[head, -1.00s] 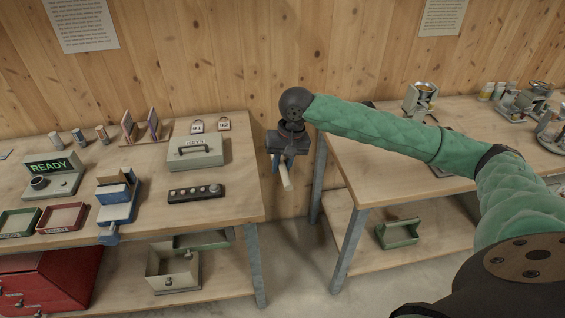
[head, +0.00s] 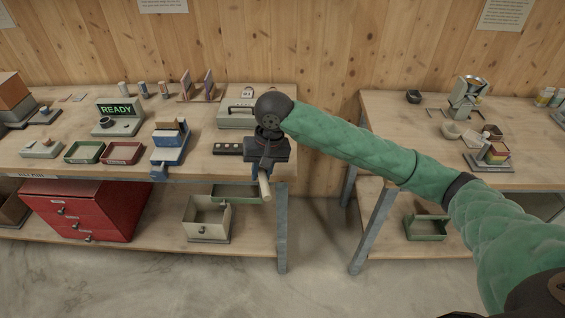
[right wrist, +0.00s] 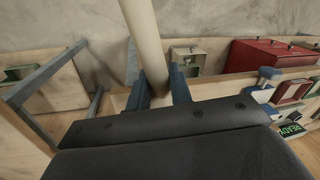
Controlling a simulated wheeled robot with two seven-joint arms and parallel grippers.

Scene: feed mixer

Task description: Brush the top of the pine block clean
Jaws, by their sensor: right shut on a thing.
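My right gripper (head: 262,174) is shut on a pale round rod (head: 266,189), which looks like a brush handle. The rod also shows in the right wrist view (right wrist: 146,45), between the blue fingers (right wrist: 159,92). No bristles are visible. A blue vise (head: 163,160) stands on the left bench, to the left of the gripper. A pale wooden block (head: 168,138), seemingly the pine block, sits in it. Any dust on its top is too small to tell. The gripper appears in front of the bench's right end, apart from the vise. My left gripper is not in view.
Between gripper and vise lies a dark button strip (head: 228,149), with a grey key box (head: 236,117) behind. Green (head: 84,152) and red (head: 121,152) trays lie left of the vise. A gap separates the left bench (head: 205,165) from the right bench (head: 400,125).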

